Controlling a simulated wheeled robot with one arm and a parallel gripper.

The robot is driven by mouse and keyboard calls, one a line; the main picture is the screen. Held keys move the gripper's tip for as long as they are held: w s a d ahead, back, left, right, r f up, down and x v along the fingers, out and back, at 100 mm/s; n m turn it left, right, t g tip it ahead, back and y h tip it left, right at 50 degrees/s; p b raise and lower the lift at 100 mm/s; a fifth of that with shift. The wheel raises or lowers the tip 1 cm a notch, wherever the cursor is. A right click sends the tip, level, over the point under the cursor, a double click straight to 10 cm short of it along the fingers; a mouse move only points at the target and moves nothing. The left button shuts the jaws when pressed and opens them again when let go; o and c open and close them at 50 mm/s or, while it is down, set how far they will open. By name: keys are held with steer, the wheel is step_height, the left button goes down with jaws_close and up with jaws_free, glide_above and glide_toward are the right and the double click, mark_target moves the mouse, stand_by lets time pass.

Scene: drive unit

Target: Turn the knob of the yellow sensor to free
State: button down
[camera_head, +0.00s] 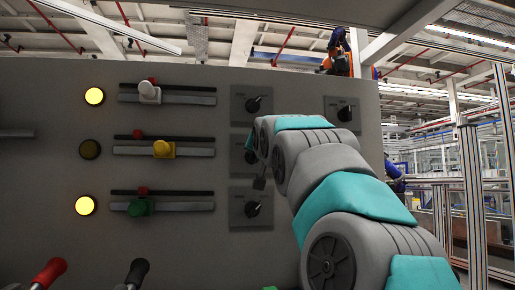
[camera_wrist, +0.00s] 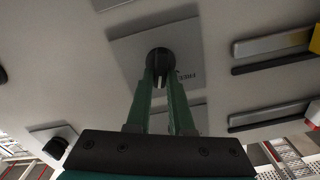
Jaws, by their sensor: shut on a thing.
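The yellow sensor's row on the grey panel has a yellow slider handle (camera_head: 163,149); part of it shows at the right edge of the wrist view (camera_wrist: 316,40). To its right is the black knob (camera_wrist: 158,60) on a square grey plate (camera_wrist: 125,50), partly hidden behind my arm in the head view. My gripper (camera_wrist: 161,78) has its two green fingers shut on this knob, one on each side. A light pointer mark shows on the knob between the fingers.
Similar knobs sit above (camera_head: 253,104), below (camera_head: 252,208) and at upper right (camera_head: 345,113). A white slider (camera_head: 149,92) and a green slider (camera_head: 140,207) flank the yellow row. The upper lamp (camera_head: 94,96) and lower lamp (camera_head: 85,205) glow; the middle lamp (camera_head: 90,150) is dark.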

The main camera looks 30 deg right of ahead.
steer(key=shift+w+a+n+p, duration=0.1)
steer(key=shift+a+n+p, duration=0.1)
steer(key=shift+n+p, duration=2.3)
steer(key=shift+w+a+n+p, duration=0.15)
steer(key=shift+n+p, duration=0.85)
steer(key=shift+n, duration=2.9)
steer(key=shift+s+a+f, duration=0.1)
steer(key=c, duration=0.8)
jaws_free()
steer(key=b+v, duration=0.1)
steer(key=v, duration=0.6)
steer(key=shift+s, duration=0.4)
